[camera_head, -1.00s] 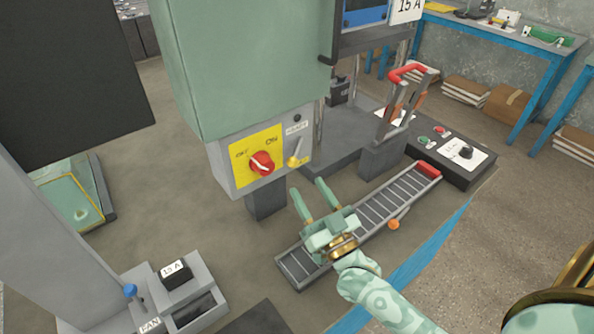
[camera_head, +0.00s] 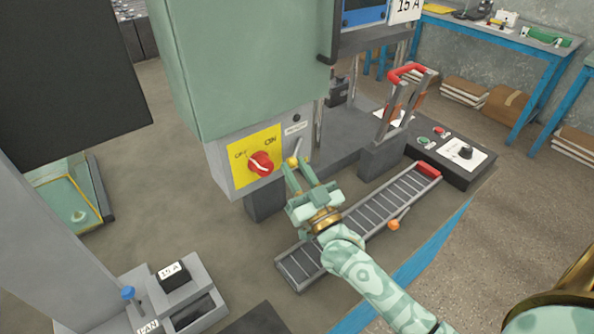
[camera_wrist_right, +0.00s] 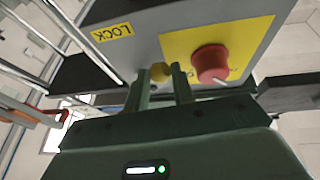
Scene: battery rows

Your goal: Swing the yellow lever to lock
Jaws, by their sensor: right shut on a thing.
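The yellow lever's round knob (camera_head: 293,161) sits low on the front of the grey switch box, right of the yellow OFF/ON plate (camera_head: 250,160). My right gripper (camera_head: 297,165) reaches up to it from below, its two fingers on either side of the knob. In the right wrist view the yellow knob (camera_wrist_right: 159,72) shows between the fingertips, with the gripper (camera_wrist_right: 160,85) shut on it. A yellow LOCK label (camera_wrist_right: 114,32) is on the box to the left of the knob. Most of the lever's shaft is hard to make out. My left gripper is out of view.
A grey slatted rack (camera_head: 376,208) with an orange-knobbed lever (camera_head: 394,225) lies below right. A red-handled frame (camera_head: 407,73) stands behind it.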

